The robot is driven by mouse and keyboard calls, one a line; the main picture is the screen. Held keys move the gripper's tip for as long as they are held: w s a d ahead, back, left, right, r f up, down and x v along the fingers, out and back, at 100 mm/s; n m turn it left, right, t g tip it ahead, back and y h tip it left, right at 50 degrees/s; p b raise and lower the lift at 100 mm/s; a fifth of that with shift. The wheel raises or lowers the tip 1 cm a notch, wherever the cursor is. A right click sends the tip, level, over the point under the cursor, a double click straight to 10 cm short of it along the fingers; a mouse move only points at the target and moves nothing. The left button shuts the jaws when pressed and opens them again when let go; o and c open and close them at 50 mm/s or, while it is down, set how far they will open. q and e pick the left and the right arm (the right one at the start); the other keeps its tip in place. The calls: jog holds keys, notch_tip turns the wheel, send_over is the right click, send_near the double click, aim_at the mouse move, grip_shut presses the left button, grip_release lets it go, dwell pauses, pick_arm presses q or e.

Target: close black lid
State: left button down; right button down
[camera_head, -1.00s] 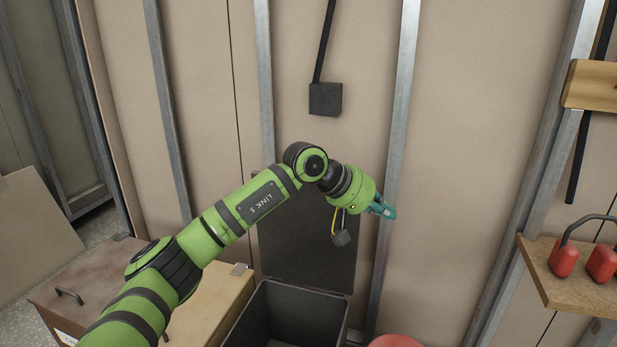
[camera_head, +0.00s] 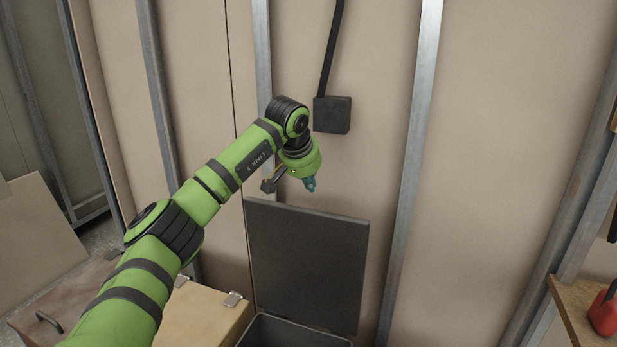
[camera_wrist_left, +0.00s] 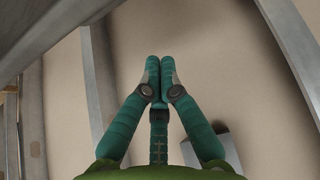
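The black lid (camera_head: 308,262) stands open and upright against the wall, above the black bin (camera_head: 290,335), whose rim shows at the bottom edge of the head view. My left gripper (camera_head: 310,184) is just above the lid's top edge in that view, pointing down, with no clear contact. In the left wrist view the teal fingers (camera_wrist_left: 160,75) are together and empty, with the beige wall beyond them. The lid cannot be made out clearly in the wrist view. My right gripper is not in view.
A wooden box (camera_head: 205,318) with metal latches stands left of the bin. A black wall box (camera_head: 332,114) with a cable hangs above the lid. Metal studs (camera_head: 408,170) run up the wall. A shelf (camera_head: 580,310) with a red item is at the right.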

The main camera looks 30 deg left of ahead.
pick_arm(q)
jog(key=shift+s+d+f+p, duration=0.1)
jog(key=shift+s+f+p, duration=0.15)
jog(key=shift+f, duration=1.2)
jog(key=shift+s+d+f+p, duration=0.1)
jog(key=shift+f+p, duration=0.1)
jog(key=shift+f, duration=1.2)
jog(key=shift+s, duration=0.1)
